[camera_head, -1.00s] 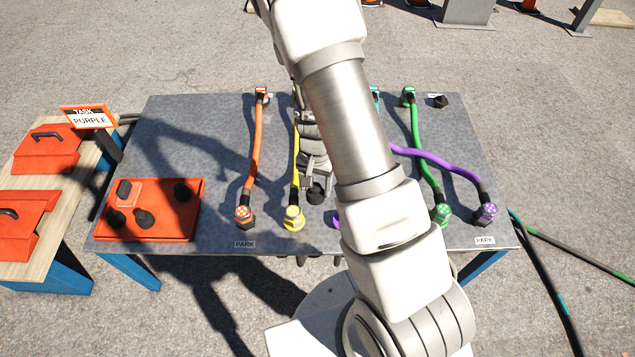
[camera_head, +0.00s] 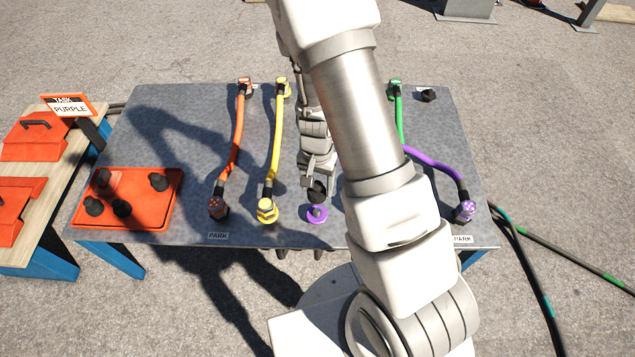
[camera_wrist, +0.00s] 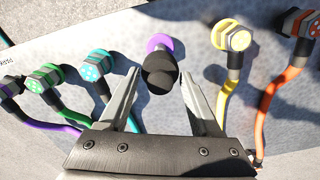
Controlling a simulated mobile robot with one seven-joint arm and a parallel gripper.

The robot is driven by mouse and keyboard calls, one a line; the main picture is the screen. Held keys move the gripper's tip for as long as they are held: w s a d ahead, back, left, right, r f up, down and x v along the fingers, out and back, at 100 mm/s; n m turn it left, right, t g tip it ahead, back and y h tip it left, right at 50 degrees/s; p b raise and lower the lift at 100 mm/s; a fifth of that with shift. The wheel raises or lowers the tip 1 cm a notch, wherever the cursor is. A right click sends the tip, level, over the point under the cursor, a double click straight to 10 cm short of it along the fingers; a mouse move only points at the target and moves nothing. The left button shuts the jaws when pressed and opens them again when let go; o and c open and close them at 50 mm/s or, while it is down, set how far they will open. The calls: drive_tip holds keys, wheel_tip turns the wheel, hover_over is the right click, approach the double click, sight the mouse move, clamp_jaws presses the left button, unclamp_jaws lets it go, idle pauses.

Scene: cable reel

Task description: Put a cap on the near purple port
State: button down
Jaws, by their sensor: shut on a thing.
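The near purple port (camera_head: 317,214) is a purple ring at the table's near edge, right of the yellow plug. It also shows in the wrist view (camera_wrist: 157,43), partly hidden behind the cap. My gripper (camera_head: 318,180) is shut on a black cap (camera_head: 317,192), just behind the port in the head view. In the wrist view the cap (camera_wrist: 160,72) sits between my fingertips (camera_wrist: 160,78) and overlaps the purple ring. Whether the cap touches the port I cannot tell. The purple cable's plug (camera_head: 465,210) is at the right by a PARK label.
An orange tray (camera_head: 135,223) with several black caps lies at left. The orange plug (camera_head: 218,208) and yellow plug (camera_head: 267,210) stand left of the port. A teal plug (camera_wrist: 95,66) and green plug (camera_wrist: 45,78) are on its other side. Another black cap (camera_head: 428,95) is at back right.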

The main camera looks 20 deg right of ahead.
sight(317, 210)
drive_tip(key=shift+f+b, duration=3.65)
drive_tip(key=shift+f, duration=0.7)
drive_tip(key=shift+f, duration=0.3)
unclamp_jaws()
drive_tip(key=shift+r, duration=0.1)
wheel_tip(317, 210, up, 17)
drive_tip(key=p, duration=0.7)
drive_tip(key=shift+r+p, duration=0.2)
drive_tip(key=shift+p, duration=0.15)
